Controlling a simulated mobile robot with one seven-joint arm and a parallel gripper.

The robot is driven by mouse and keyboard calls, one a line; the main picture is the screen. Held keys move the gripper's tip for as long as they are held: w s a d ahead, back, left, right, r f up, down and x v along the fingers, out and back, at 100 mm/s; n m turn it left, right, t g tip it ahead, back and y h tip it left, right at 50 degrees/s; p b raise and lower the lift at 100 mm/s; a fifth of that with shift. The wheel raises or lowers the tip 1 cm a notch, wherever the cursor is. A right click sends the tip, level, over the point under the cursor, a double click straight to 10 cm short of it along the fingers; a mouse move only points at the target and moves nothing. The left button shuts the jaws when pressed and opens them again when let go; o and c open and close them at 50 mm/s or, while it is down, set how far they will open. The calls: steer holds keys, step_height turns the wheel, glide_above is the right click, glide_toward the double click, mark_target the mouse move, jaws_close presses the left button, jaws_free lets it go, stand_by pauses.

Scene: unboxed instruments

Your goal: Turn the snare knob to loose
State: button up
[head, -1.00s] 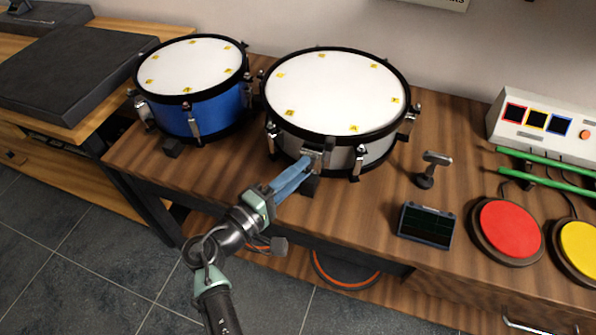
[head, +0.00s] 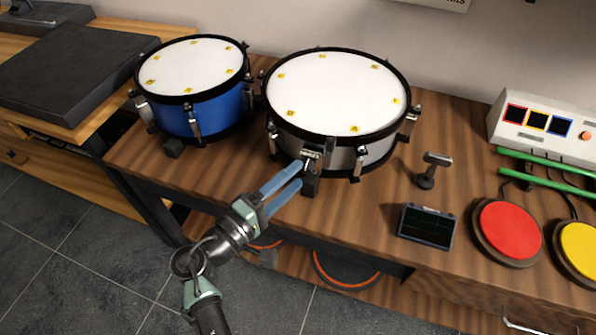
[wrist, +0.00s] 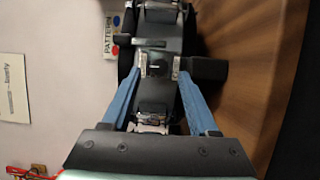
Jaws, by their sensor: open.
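The snare drum (head: 337,92) has a white head, black hoops and a silver shell, and stands on the wooden bench. A small metal fitting (head: 311,155), which looks like the snare knob's mount, sits on its front side; the knob itself is too small to make out. My gripper (head: 299,176) is open, its blue fingers apart just in front of this fitting. In the wrist view, the open fingertips (wrist: 160,74) lie either side of a dark block with small metal parts (wrist: 155,62) between them. I cannot tell whether either finger touches it.
A blue drum (head: 205,112) stands left of the snare drum. To the right are a small metal stand (head: 430,170), a dark-screened device (head: 426,226), red (head: 508,229) and yellow pads (head: 582,248), green sticks (head: 545,156) and a white box (head: 545,125).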

steer(key=v, duration=1)
steer(key=shift+s+a, duration=0.15)
steer(key=shift+s, duration=0.1)
